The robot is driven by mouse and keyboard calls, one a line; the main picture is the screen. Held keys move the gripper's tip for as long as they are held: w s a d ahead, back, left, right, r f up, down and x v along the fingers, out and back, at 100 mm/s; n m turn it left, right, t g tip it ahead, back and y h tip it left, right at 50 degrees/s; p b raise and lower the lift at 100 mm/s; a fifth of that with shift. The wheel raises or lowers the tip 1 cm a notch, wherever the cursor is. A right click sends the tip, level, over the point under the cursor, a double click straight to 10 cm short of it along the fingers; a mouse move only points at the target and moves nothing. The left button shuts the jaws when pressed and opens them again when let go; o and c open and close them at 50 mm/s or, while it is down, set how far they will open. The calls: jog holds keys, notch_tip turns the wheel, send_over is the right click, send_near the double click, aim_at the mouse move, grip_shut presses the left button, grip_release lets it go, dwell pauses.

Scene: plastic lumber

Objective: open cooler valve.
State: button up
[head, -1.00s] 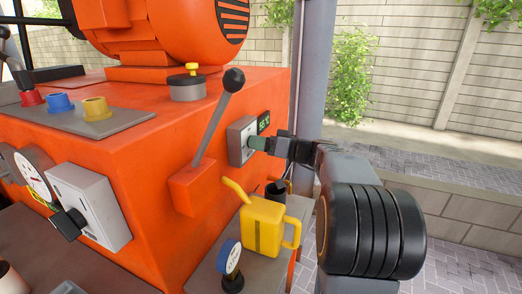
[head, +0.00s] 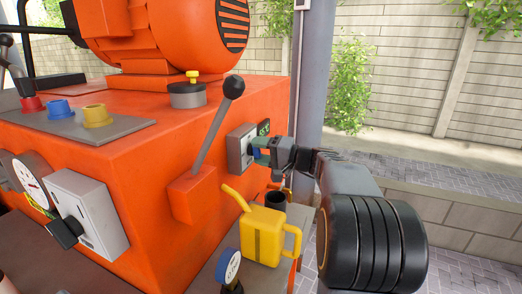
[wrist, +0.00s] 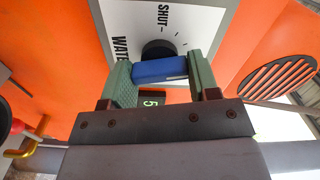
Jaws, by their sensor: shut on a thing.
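The cooler valve has a blue bar handle (wrist: 160,70) on a black hub, set on a pale square plate (head: 238,150) on the orange machine's side. In the wrist view the plate (wrist: 185,18) reads "SHUT" and "WATE", the rest cut off. My gripper (head: 258,151) is at the plate; in the wrist view its green fingers (wrist: 160,74) are shut on the blue handle, one on each side. The handle lies roughly level across that picture. In the head view the fingers hide most of the handle.
A grey post (head: 312,80) rises behind my arm.

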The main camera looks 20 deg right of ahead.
jog(key=shift+m, duration=0.6)
jog(key=o, duration=0.9)
jog(key=shift+d, duration=0.1)
jog(key=v, duration=1.3)
jog(key=shift+s+d+p, duration=0.2)
jog(key=shift+s+p, duration=0.15)
jog(key=shift+p, duration=0.05)
